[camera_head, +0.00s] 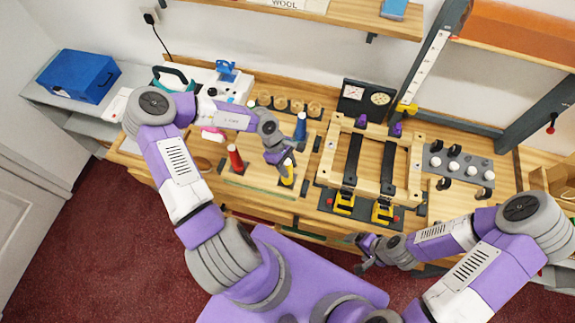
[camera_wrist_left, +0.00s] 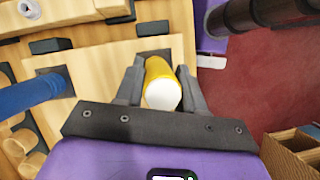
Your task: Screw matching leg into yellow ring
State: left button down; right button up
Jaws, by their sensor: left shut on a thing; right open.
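My left gripper (camera_head: 282,163) is shut on the yellow leg (camera_head: 288,174). In the left wrist view the yellow leg (camera_wrist_left: 161,78) sits between the two fingers (camera_wrist_left: 162,88), its white end facing the camera. Its far end is at a dark square on the wooden board; I cannot tell whether it touches. A red leg (camera_head: 235,158) stands to the left and a blue leg (camera_head: 300,127) behind; the blue leg also shows in the left wrist view (camera_wrist_left: 32,95). I cannot make out the yellow ring for certain. My right gripper (camera_head: 367,256) is open and empty before the counter's front edge.
A wooden frame (camera_head: 333,160) with dark straps and yellow clamps (camera_head: 383,212) lies right of the legs. A grey tray (camera_head: 474,168) with several white knobs is further right. Round wooden cups (camera_head: 281,102) line the back. A blue box (camera_head: 80,76) is at far left.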

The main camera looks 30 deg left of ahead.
pick_arm(q)
jog(key=c, duration=0.9)
grip_release()
jog(key=shift+a, duration=0.1)
jog(key=n+t, duration=0.1)
jog(key=n, duration=0.2)
jog(key=shift+n, duration=0.3)
jog(key=shift+f+n+t+y+b, duration=0.1)
jog(key=shift+n+t+y+b, duration=0.2)
jog(key=shift+n+t+b, duration=0.45)
jog(key=n+t+y+b, duration=0.1)
jog(key=n+b, duration=0.3)
jog(key=b, duration=0.1)
jog(key=n+t+y+b, duration=0.1)
jog(key=n+b, duration=0.4)
jog(key=b, duration=0.1)
jog(key=shift+f, duration=0.15)
jog(key=shift+s+n+y, duration=0.1)
jog(key=shift+n+y, duration=0.2)
jog(key=shift+n, duration=0.15)
jog(key=shift+r, duration=0.2)
